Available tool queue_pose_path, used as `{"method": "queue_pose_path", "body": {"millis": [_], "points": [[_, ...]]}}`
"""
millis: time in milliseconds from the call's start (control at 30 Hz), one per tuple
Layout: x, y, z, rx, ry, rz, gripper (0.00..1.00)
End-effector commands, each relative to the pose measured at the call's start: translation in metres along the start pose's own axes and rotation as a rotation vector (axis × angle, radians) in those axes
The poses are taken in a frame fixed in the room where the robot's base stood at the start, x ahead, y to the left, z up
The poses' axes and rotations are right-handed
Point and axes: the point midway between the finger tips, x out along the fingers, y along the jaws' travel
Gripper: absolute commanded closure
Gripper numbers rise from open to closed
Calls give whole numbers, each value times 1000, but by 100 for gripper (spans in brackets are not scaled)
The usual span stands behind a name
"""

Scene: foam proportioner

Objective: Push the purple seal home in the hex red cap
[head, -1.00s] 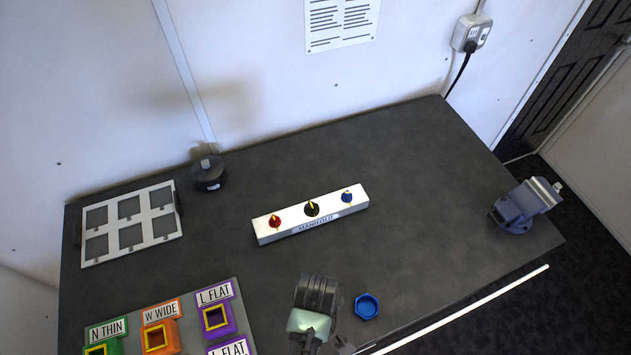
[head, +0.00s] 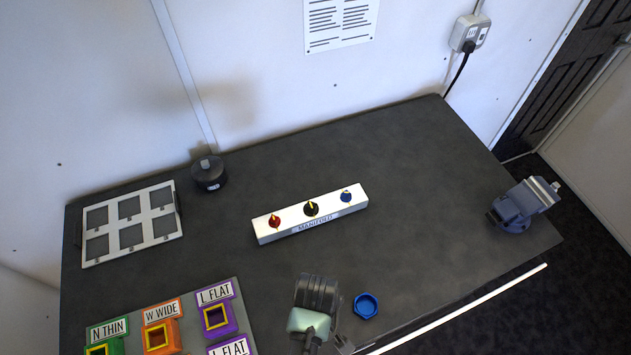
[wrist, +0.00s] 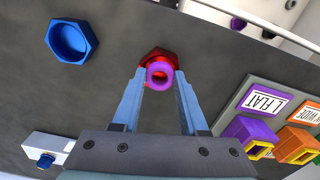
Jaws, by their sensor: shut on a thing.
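In the wrist view the purple seal (wrist: 160,87) is a small ring held between the two blue fingertips of my gripper (wrist: 161,76). The hex red cap (wrist: 155,53) lies on the dark bench directly behind the seal in that view. The seal overlaps the near part of the cap's opening. I cannot tell whether it touches the cap or sits partly in it. In the head view my arm hides the red cap and the seal.
A blue hex cap (head: 366,306) lies beside my arm. Purple (head: 217,318), orange (head: 160,338) and green labelled bins stand at the front left. A white manifold block (head: 310,215) with three knobs is behind. The bench between manifold and vise (head: 522,207) is clear.

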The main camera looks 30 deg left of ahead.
Motion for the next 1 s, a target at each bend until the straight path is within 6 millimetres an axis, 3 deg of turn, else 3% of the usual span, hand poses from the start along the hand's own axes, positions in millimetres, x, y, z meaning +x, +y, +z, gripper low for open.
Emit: {"method": "queue_pose_path", "body": {"millis": [100, 133, 300, 533, 633, 667, 1000], "points": [[0, 0, 0, 0, 0, 0, 100], [0, 0, 0, 0, 0, 0, 55], [0, 0, 0, 0, 0, 0, 25], [0, 0, 0, 0, 0, 0, 22], [0, 0, 0, 0, 0, 0, 4], [0, 0, 0, 0, 0, 0, 2], [0, 0, 0, 0, 0, 0, 2]]}}
